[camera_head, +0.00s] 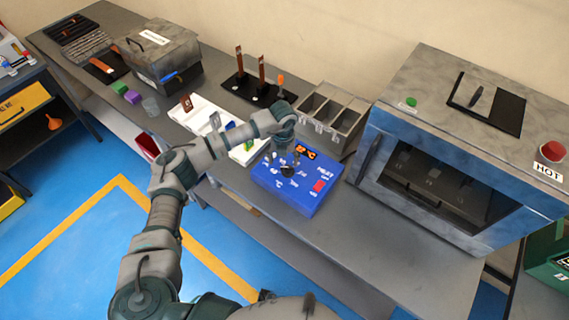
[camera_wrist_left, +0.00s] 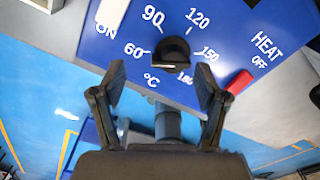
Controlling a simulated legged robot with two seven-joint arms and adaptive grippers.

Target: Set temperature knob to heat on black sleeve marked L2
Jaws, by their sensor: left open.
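I cannot tell exactly where the knob points. My left gripper (camera_wrist_left: 158,88) is open and empty, its two fingers spread apart on either side of the knob's line, just short of it. In the head view this gripper (camera_head: 286,153) is over the box, partly hidden by my arm. I cannot make out a sleeve marked L2. My right gripper is not in view.
A red switch (camera_wrist_left: 240,82) sits beside the HEAT and OFF labels. A large oven (camera_head: 440,130) stands right of the box, and a grey divided bin (camera_head: 332,115) behind it. Upright copper bars (camera_head: 240,62) stand on a black base further back. The bench front right is clear.

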